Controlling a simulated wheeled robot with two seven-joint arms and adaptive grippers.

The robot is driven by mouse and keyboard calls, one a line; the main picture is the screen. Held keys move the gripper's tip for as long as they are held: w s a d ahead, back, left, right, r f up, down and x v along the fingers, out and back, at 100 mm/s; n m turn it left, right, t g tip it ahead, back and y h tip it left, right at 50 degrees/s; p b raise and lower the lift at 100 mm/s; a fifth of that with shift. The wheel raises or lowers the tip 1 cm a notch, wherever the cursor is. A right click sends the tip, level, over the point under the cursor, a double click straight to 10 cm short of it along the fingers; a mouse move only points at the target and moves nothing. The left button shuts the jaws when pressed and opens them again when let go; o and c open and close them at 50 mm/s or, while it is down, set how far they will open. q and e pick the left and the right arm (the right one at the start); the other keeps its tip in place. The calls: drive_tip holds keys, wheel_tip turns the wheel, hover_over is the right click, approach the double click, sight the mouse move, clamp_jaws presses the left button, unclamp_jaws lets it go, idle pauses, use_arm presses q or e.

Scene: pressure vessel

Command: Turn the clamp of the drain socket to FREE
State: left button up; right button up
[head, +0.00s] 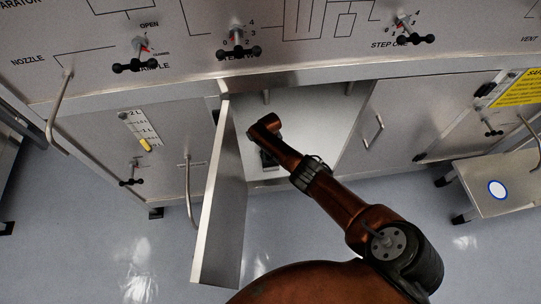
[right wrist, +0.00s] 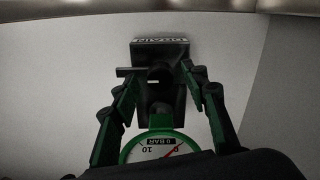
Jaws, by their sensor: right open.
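The drain socket (right wrist: 158,52) is a dark block with an upside-down DRAIN label on the pale inner wall of the cabinet, in the right wrist view. A dark bar (right wrist: 129,72) sticks out to its left; I cannot tell whether it is the clamp's lever, and no FREE mark is readable. My right gripper (right wrist: 158,79) is open, its green and black fingers on either side of the dark socket parts. A round green-rimmed pressure gauge (right wrist: 160,147) sits between the fingers' lower parts. In the head view my right arm reaches into the cabinet. My left gripper is not in view.
The open cabinet door (head: 222,195) stands just left of my right arm. The counter edge (head: 300,77) runs above the opening. A closed door with a handle (head: 373,130) is at the right. A low step (head: 498,188) stands further right.

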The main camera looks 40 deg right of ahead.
drive_tip(key=shift+r, duration=0.1)
drive_tip(key=shift+r, duration=0.45)
wheel_tip(320, 180, up, 11)
idle(0.4)
idle(0.3)
